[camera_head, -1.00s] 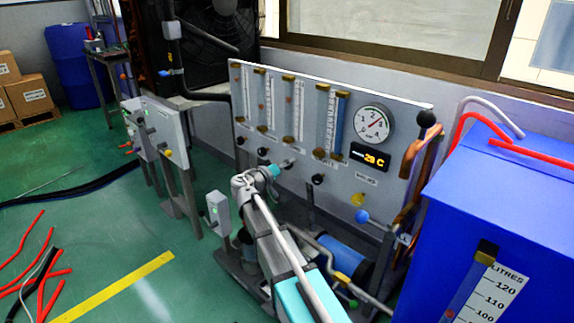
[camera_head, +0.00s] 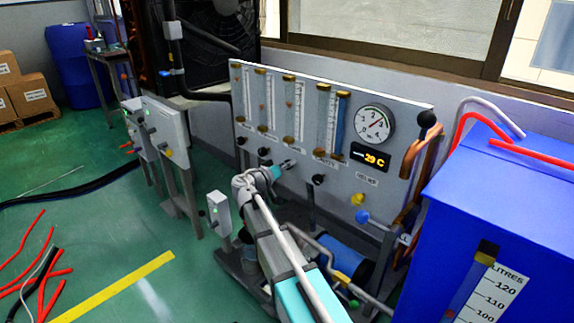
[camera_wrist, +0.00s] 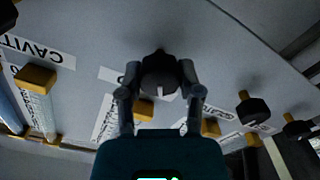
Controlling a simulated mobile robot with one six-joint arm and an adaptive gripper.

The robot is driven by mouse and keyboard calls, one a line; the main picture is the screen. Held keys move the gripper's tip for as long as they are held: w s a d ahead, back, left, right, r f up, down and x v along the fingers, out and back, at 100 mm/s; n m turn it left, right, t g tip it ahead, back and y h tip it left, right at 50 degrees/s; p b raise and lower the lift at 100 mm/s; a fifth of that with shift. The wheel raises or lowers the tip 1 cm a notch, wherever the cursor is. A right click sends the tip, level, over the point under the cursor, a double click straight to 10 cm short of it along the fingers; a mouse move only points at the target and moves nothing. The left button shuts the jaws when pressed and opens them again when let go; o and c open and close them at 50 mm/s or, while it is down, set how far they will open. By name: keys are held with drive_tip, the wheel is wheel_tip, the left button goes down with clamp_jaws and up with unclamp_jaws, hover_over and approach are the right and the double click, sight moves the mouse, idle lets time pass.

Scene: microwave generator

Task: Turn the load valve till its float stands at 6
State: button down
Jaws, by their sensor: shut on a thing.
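A grey panel (camera_head: 390,155) carries a row of upright flow tubes with brass ends, with black valve knobs below them. My gripper (camera_head: 284,165) reaches the third knob from the left. In the wrist view, which shows the panel upside down, my gripper (camera_wrist: 158,77) has its two fingers closed on either side of a black valve knob (camera_wrist: 158,70). A small white mark shows on the knob. Its label is not readable, so I cannot confirm its name. The third tube (camera_head: 289,105) stands above this knob in the head view; its float is too small to read against the scale.
Other black knobs (camera_wrist: 254,110) sit to the right in the wrist view, and a CAVITY label (camera_wrist: 35,48) is at left. A round gauge (camera_head: 373,124) and an orange display (camera_head: 375,160) are on the panel. A blue tank (camera_head: 480,190) stands at the right.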

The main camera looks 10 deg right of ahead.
drive_tip(key=shift+m, duration=0.9)
drive_tip(key=shift+c, duration=1.3)
unclamp_jaws()
drive_tip(key=v, duration=1.2)
drive_tip(key=shift+d, duration=0.15)
